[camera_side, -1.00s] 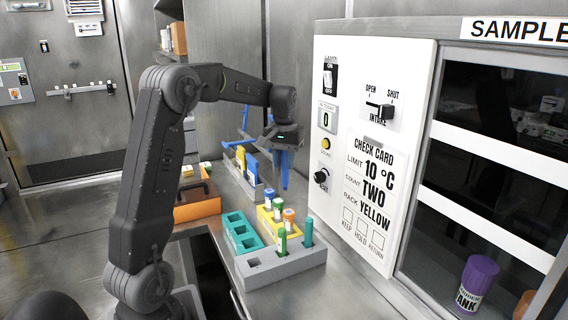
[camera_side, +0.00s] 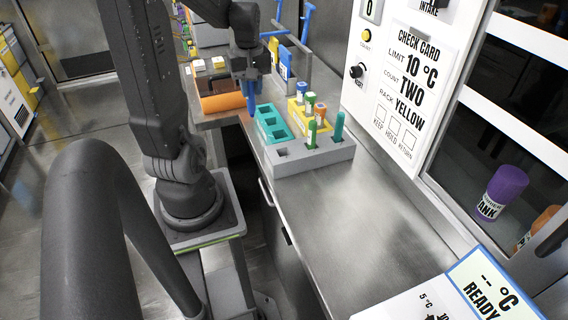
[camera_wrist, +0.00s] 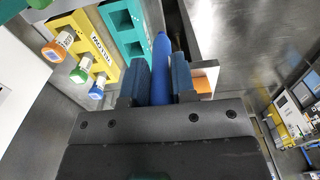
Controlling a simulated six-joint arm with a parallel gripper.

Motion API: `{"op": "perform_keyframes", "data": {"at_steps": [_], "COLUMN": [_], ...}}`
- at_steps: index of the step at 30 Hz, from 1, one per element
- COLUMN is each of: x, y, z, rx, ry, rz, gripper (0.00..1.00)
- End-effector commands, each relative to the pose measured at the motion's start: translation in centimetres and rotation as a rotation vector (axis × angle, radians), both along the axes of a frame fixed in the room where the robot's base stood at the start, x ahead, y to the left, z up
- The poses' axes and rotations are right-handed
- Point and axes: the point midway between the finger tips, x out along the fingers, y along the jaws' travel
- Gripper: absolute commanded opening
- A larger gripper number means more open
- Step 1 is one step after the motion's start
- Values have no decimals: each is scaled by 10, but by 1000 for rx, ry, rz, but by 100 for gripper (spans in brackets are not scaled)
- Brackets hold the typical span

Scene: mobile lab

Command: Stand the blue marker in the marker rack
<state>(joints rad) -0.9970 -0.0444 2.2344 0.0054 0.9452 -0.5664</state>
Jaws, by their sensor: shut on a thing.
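My gripper (camera_side: 252,84) is shut on the blue marker (camera_side: 251,104), which points down, roughly upright. In the wrist view the blue marker (camera_wrist: 162,70) lies between both finger pads (camera_wrist: 160,82). The grey marker rack (camera_side: 318,158) stands on the bench, to the right of and nearer than my gripper. It holds a green marker (camera_side: 312,134) and a teal marker (camera_side: 338,127), both upright. An empty square hole (camera_side: 283,152) shows at its left end. The marker's lower tip is close to the teal rack's left edge; I cannot tell whether they touch.
A teal rack (camera_side: 270,122) with empty holes stands behind the grey rack. A yellow rack (camera_side: 296,115) with several capped tubes stands beside it. An orange bin (camera_side: 222,103) lies to the left. The white panel (camera_side: 398,80) bounds the right.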

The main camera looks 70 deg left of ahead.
Motion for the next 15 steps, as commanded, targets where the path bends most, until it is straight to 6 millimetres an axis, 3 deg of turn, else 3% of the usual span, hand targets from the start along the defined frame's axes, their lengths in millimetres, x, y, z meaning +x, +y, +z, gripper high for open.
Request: {"op": "perform_keyframes", "data": {"at_steps": [3,7,11,15], "x": [-23,-33,-24,1], "y": [-12,-19,-28,-44], "z": [-11,-18,-28,-46], "rx": [1,1,-1,-4], "ry": [-1,0,1,4], "rz": [103,157,166,159], "gripper": [0,0,0,0]}}
